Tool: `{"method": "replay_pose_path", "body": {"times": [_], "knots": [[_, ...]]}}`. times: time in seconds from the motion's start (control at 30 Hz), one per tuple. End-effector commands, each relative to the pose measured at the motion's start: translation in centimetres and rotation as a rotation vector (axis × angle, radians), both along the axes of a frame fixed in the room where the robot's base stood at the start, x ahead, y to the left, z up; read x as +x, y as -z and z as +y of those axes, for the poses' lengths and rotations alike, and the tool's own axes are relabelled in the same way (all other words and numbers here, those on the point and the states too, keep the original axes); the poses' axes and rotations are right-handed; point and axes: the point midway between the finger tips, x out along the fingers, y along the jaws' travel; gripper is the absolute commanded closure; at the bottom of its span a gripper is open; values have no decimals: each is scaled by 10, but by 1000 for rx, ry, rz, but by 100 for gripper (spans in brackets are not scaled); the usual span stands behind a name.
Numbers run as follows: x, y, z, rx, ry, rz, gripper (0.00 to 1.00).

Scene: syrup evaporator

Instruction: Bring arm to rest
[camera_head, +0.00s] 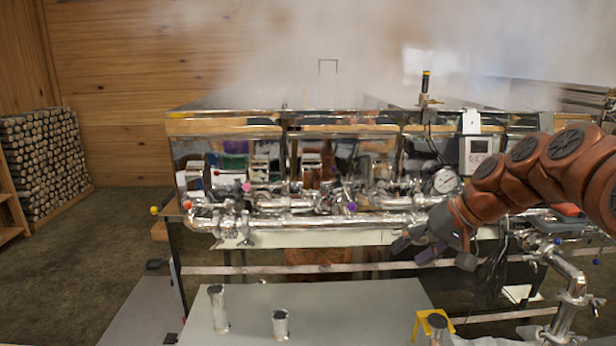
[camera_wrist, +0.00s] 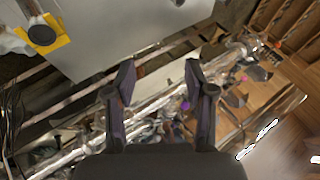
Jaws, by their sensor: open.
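My gripper (camera_head: 418,246) hangs at the end of my reddish-brown arm, which reaches in from the right in the head view. It is in front of the shiny evaporator's (camera_head: 300,160) lower pipes. In the wrist view my gripper (camera_wrist: 160,75) shows two dark fingers spread apart with nothing between them. Beyond the fingers are the silver pipes (camera_wrist: 152,108). I cannot tell how close the fingers are to the pipes.
A grey table (camera_head: 330,305) with two metal cylinders stands in front. A yellow bracket (camera_head: 430,322) is at its right edge. A gauge (camera_head: 445,181) and a display box (camera_head: 480,152) are near my arm. Steam fills the top.

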Motion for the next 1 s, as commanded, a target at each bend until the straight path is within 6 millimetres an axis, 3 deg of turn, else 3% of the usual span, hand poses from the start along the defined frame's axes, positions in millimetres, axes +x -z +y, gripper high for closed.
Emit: {"method": "replay_pose_path", "body": {"times": [0.03, 0.2, 0.4, 0.57, 0.8, 1.0], "knots": [[-19, 5, 15, -25, -26, 27, 45], [-81, 33, 49, -114, -84, 127, 45], [-158, 68, 66, -236, -127, 239, 45], [-221, 97, 64, -338, -142, 326, 45], [-306, 137, 44, -476, -134, 442, 45], [-343, 153, 30, -535, -120, 494, 47]]}}
